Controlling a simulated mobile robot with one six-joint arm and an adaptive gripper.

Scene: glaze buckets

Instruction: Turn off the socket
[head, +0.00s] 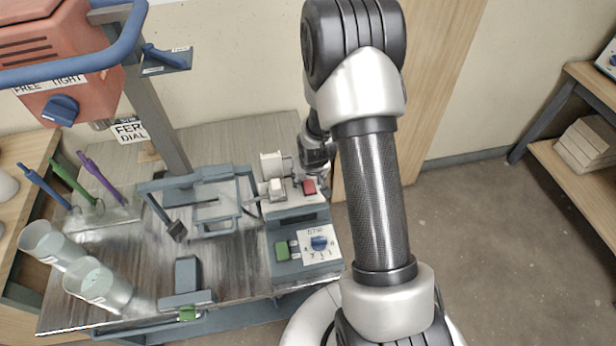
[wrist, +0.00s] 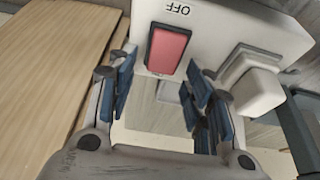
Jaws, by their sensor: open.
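The socket (wrist: 212,35) is a white block with a red rocker switch (wrist: 168,50) and a white plug (wrist: 256,88) to the right of the switch. An upside-down OFF label is printed beyond the switch. In the head view the socket (head: 290,190) sits on the back right of the workbench, with the red switch (head: 309,187) at its right. My gripper (wrist: 160,80) is open and empty, with blue-padded fingers to either side of the switch in the wrist view. I cannot tell whether a finger touches the socket. In the head view my arm partly hides the gripper.
A panel with a blue dial (head: 319,243) and a green button (head: 282,251) is at the bench's front right. A blue-grey frame (head: 215,200) stands left of the socket. Clear cups (head: 98,284) and coloured tools are farther left. An orange machine (head: 55,60) hangs above.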

